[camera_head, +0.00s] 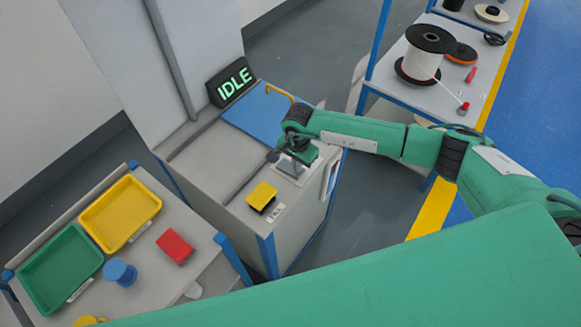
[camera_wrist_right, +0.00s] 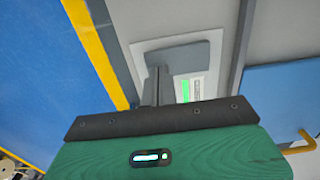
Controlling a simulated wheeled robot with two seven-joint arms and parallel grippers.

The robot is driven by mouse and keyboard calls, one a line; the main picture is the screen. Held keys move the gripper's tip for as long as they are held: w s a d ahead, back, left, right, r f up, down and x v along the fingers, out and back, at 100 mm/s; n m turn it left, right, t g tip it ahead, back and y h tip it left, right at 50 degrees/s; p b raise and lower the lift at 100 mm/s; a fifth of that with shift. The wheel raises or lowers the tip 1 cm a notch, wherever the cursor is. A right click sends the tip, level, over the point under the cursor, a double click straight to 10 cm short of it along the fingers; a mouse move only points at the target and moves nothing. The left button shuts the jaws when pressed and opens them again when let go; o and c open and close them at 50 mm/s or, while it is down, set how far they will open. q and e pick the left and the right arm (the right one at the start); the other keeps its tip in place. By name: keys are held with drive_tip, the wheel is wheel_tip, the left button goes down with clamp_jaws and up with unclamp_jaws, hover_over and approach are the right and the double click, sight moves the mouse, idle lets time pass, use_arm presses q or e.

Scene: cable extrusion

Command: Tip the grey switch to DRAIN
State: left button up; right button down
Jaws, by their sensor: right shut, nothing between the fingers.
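The grey switch (camera_wrist_right: 190,57) shows in the right wrist view as a grey lever block on a pale plate, beside a label with a green strip. In the head view the switch plate (camera_head: 292,170) sits on top of the grey machine cabinet, partly hidden by my right gripper. My right gripper (camera_wrist_right: 157,86) is shut and empty, its fingertips at the left part of the lever; I cannot tell whether they touch. My left gripper is not in view.
A yellow button (camera_head: 261,195) stands on the cabinet near the switch, and a blue lid (camera_head: 258,112) with a yellow handle lies behind. A side table at left holds a green tray (camera_head: 60,268), a yellow tray (camera_head: 120,213) and a red block (camera_head: 175,247). A shelf with spools (camera_head: 430,40) stands at the back right.

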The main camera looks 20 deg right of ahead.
drive_tip(key=shift+f+b, duration=0.45)
drive_tip(key=shift+f, duration=0.05)
drive_tip(key=shift+r, duration=0.15)
drive_tip(key=shift+r+p, duration=1.4)
drive_tip(key=shift+r, duration=2)
